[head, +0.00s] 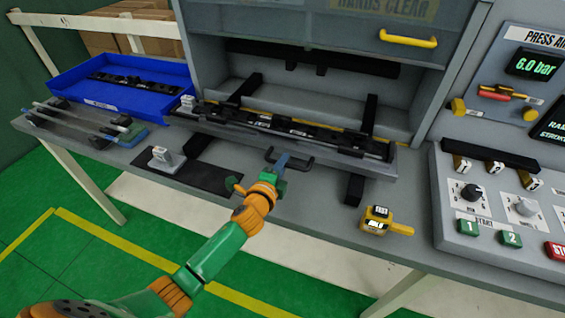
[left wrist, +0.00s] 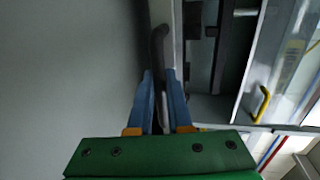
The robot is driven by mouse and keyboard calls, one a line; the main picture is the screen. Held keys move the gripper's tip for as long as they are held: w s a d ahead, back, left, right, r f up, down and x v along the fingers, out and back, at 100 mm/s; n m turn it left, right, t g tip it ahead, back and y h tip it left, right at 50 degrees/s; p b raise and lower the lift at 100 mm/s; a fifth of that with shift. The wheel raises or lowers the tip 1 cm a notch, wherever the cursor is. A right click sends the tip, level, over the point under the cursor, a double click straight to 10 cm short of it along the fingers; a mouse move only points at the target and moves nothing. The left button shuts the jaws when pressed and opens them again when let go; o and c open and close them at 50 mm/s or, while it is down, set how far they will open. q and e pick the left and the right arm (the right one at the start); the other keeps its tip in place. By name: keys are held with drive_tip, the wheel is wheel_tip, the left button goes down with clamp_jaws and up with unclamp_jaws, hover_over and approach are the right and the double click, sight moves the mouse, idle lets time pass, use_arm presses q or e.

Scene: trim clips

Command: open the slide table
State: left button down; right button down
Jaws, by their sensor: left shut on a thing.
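The slide table (head: 300,146) is a long grey tray with black trim fixtures on it. In the head view it stands out in front of the press opening, over dark rails (head: 371,115). Its dark bar handle (head: 303,163) is on the front edge. My left gripper (head: 280,164) comes from the front, its blue fingers at the handle's left part. In the left wrist view the fingers (left wrist: 164,92) are shut on the dark handle (left wrist: 158,45). My right gripper is in neither view.
A blue tray (head: 125,99) with black parts stands at the left, with rods (head: 75,122) in front. A small clamp on a black plate (head: 180,173) and a yellow device (head: 378,219) lie on the bench. The control panel (head: 500,207) stands at the right. The yellow-handled guard (head: 408,39) is raised.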

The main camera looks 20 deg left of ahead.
use_arm(q)
drive_tip(key=shift+s, duration=0.4)
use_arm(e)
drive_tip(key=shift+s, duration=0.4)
use_arm(q)
drive_tip(key=c, duration=0.8)
unclamp_jaws()
drive_tip(key=shift+w, duration=0.25)
drive_tip(key=shift+c, duration=0.2)
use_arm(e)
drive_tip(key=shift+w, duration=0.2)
use_arm(q)
drive_tip(key=v, duration=0.7)
drive_tip(key=shift+s, duration=0.15)
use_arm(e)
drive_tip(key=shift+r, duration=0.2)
